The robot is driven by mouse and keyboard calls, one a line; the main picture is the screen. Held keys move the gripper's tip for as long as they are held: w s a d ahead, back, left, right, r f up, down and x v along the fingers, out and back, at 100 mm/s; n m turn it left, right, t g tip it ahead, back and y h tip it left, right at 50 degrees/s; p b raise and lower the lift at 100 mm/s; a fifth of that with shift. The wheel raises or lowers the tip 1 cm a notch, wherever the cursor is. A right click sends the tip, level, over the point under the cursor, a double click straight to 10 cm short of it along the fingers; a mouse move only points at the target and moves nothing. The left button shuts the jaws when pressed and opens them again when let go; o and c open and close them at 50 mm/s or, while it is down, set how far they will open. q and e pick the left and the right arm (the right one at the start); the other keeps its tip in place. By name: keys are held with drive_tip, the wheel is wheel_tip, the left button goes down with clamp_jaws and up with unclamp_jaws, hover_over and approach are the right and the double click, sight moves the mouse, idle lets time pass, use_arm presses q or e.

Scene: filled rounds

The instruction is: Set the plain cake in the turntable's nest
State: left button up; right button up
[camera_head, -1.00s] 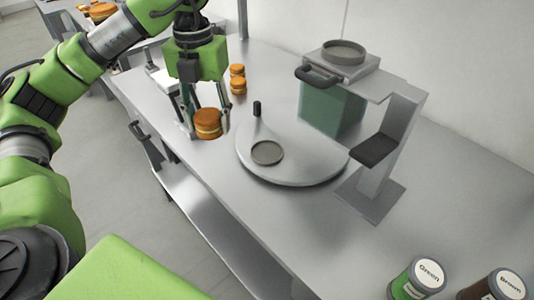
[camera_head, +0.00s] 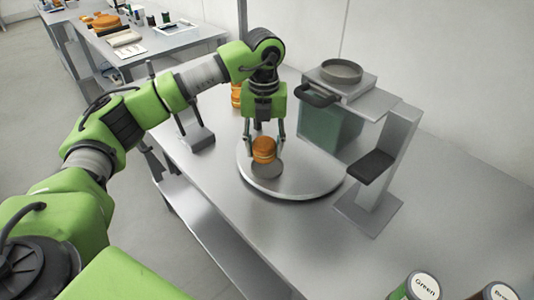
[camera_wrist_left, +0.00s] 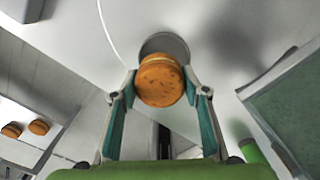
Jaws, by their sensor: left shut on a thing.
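My left gripper (camera_head: 264,138) is shut on the plain cake (camera_head: 264,149), a round orange-brown cake with a pale middle layer. It holds the cake over the turntable (camera_head: 305,180), a round grey plate. The nest (camera_head: 267,170), a dark grey round recess, is just below and in front of the cake in the head view. In the left wrist view the cake (camera_wrist_left: 160,82) sits between the two fingers and covers part of the nest (camera_wrist_left: 165,43). The cake looks raised above the nest; the exact gap cannot be told. My right gripper is not in view.
A grey stand (camera_head: 375,180) with a dark pad and a green-sided box (camera_head: 328,132) are right of the turntable. More cakes (camera_head: 236,95) are behind the left arm. Labelled jars (camera_head: 418,287) stand at the front right. The counter's front middle is clear.

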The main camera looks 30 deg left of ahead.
sight(267, 158)
use_arm(q)
drive_tip(key=f, duration=0.1)
drive_tip(key=f+p, duration=0.1)
drive_tip(key=f, duration=0.1)
drive_tip(key=shift+w+d+p, duration=0.3)
drive_tip(key=shift+p, duration=0.05)
drive_tip(key=shift+f, duration=0.45)
drive_tip(key=shift+f, duration=0.15)
drive_tip(key=o, duration=0.7)
drive_tip(key=shift+o, duration=0.2)
